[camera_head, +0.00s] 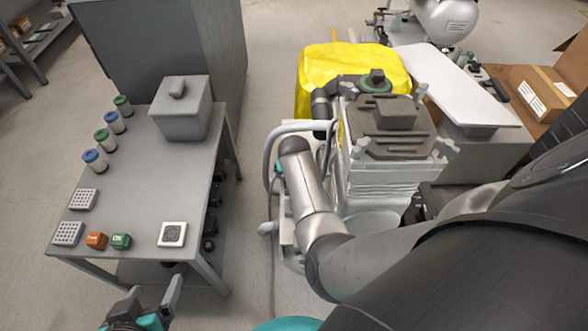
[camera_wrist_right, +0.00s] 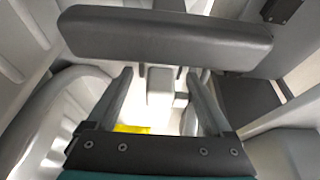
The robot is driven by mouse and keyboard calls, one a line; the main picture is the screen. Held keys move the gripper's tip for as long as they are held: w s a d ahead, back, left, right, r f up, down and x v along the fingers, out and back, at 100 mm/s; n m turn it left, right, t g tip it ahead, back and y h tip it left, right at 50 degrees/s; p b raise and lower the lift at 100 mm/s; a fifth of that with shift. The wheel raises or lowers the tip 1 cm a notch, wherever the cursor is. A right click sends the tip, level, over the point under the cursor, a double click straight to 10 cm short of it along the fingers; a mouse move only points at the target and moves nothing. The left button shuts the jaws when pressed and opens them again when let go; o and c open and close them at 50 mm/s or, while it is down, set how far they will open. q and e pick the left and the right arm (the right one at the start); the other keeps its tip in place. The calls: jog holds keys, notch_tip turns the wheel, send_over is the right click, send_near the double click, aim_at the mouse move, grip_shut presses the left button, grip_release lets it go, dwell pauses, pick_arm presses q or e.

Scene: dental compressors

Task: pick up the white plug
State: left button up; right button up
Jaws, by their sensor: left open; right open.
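In the right wrist view, a small white block (camera_wrist_right: 160,88) shows beyond and between the fingers of my right gripper (camera_wrist_right: 160,74). It may be the white plug, but I cannot be sure. The right fingers are apart, with nothing gripped between them. In the head view, my right arm reaches down beside the white machine (camera_head: 385,180), and its gripper is mostly hidden by the arm. I cannot make out a white plug in the head view. My left gripper (camera_head: 153,298) is at the bottom left edge, open and empty, in front of the grey table.
A dark grey bar (camera_wrist_right: 165,38) crosses the right wrist view just past the fingertips. The grey table (camera_head: 150,185) holds a grey box (camera_head: 181,112), several small jars and small blocks. A yellow bin (camera_head: 352,62) stands behind the machine. Floor is clear between table and machine.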

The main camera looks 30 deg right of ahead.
grip_shut()
dwell(0.5)
jog(key=shift+r, duration=0.1)
